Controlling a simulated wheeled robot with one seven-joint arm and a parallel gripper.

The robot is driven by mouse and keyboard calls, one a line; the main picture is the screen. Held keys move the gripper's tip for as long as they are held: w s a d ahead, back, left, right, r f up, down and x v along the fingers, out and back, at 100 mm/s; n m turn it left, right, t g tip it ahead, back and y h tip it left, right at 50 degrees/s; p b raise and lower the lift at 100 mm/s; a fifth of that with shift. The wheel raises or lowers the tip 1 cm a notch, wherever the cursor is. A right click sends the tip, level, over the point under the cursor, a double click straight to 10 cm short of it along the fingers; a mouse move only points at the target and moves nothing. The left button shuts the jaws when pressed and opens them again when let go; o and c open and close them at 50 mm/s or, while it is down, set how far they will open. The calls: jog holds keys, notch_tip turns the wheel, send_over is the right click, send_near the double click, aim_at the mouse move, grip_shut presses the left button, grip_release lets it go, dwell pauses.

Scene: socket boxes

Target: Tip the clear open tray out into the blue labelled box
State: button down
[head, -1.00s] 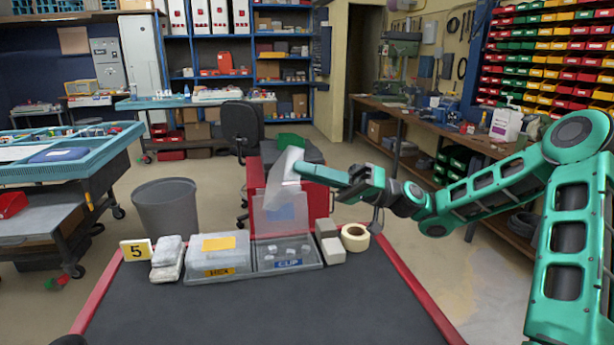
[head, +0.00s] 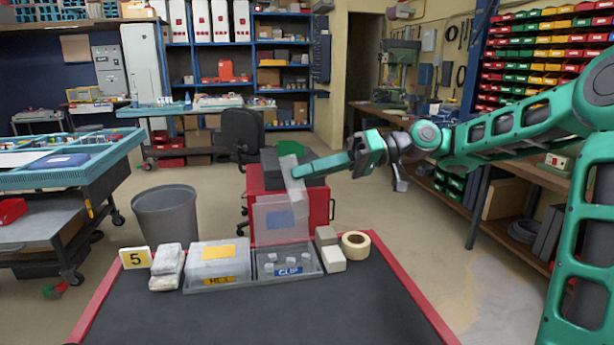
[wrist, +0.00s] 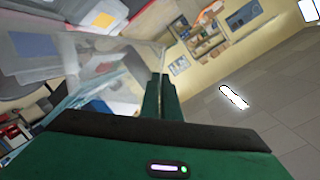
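My gripper (head: 298,173) is shut on the clear tray (head: 294,198), holding it at its upper end. The tray hangs steeply tilted, its lower end in front of the open lid of the blue-labelled box. In the wrist view my fingers (wrist: 159,97) are close together, with see-through plastic to their left. The blue-labelled CLIP box (head: 289,271) stands on the dark worktop. Its clear lid (head: 281,218), with a blue square, stands upright at the back. Several small pale pieces (head: 294,258) lie in the box. I cannot tell whether anything remains in the tray.
A yellow-labelled HEX box (head: 216,280) with its lid down adjoins on the left. Left of it are wrapped packets (head: 167,266) and a number 5 sign (head: 135,257). Grey blocks (head: 329,249) and a tape roll (head: 356,243) stand right. The front worktop (head: 260,318) is clear.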

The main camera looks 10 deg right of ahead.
jog(key=h, duration=0.2)
jog(key=r+h, duration=0.1)
jog(key=shift+h, duration=0.4)
jog(key=h, duration=0.2)
jog(key=r+h, duration=0.1)
jog(key=shift+a+h, duration=0.15)
jog(key=shift+h, duration=0.25)
jog(key=shift+r+h, duration=0.25)
jog(key=shift+h, duration=0.75)
jog(key=shift+r+h, duration=0.25)
jog(key=shift+h, duration=0.85)
jog(key=shift+r+h, duration=0.2)
jog(key=shift+h, duration=0.9)
jog(key=shift+r+h, duration=0.25)
jog(key=shift+h, duration=0.45)
jog(key=shift+s+f, duration=0.1)
